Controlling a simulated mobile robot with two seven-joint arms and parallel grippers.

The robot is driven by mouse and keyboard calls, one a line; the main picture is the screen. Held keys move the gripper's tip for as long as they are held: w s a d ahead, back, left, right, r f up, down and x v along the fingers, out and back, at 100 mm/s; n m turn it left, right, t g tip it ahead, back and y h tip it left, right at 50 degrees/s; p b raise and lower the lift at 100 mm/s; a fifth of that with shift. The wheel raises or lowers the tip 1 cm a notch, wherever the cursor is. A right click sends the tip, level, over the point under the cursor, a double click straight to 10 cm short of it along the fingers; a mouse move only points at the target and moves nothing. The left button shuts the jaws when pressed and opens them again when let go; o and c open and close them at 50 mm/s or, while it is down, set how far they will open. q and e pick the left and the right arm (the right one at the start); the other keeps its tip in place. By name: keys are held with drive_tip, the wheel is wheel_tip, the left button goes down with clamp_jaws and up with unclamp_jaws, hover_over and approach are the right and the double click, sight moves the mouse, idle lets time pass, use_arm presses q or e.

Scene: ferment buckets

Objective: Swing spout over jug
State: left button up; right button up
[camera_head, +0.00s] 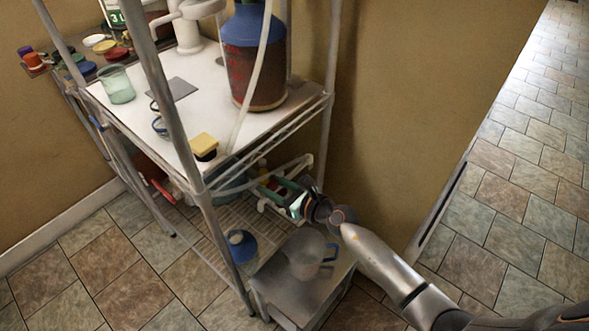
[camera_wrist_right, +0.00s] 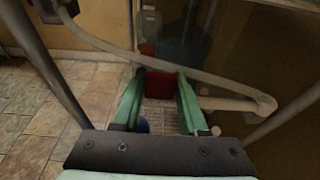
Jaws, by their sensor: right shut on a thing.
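The jug (camera_head: 304,262) is clear with a blue handle and stands upright on a grey box at the lower right of the rack. My right gripper (camera_head: 292,203) reaches in from the right, at the rack's right side, above and slightly left of the jug. In the right wrist view its green fingers (camera_wrist_right: 160,88) are shut on a red block (camera_wrist_right: 160,84). A pale pipe (camera_wrist_right: 225,82), which looks like the spout, runs across just beyond the fingers and bends back at the right. Whether the red block joins the pipe is unclear. My left gripper is not in view.
The rack's metal posts (camera_head: 172,90) stand close to my right gripper. A blue-topped vessel (camera_head: 262,60) with a pale hose (camera_head: 252,75) stands on the white shelf (camera_head: 185,105). A blue pot (camera_head: 242,246) sits low beside the grey box (camera_head: 285,290). Tiled floor lies open at the right.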

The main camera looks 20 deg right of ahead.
drive_tip(key=shift+s+a+f, duration=0.1)
drive_tip(key=shift+s+a, duration=0.05)
drive_tip(key=shift+a, duration=0.1)
drive_tip(key=shift+s+d+f+n+g+y+b, duration=0.1)
drive_tip(key=shift+s+d+n+g+y+b, duration=0.2)
drive_tip(key=shift+s+b, duration=0.1)
drive_tip(key=shift+s+d, duration=0.25)
drive_tip(key=shift+s, duration=0.2)
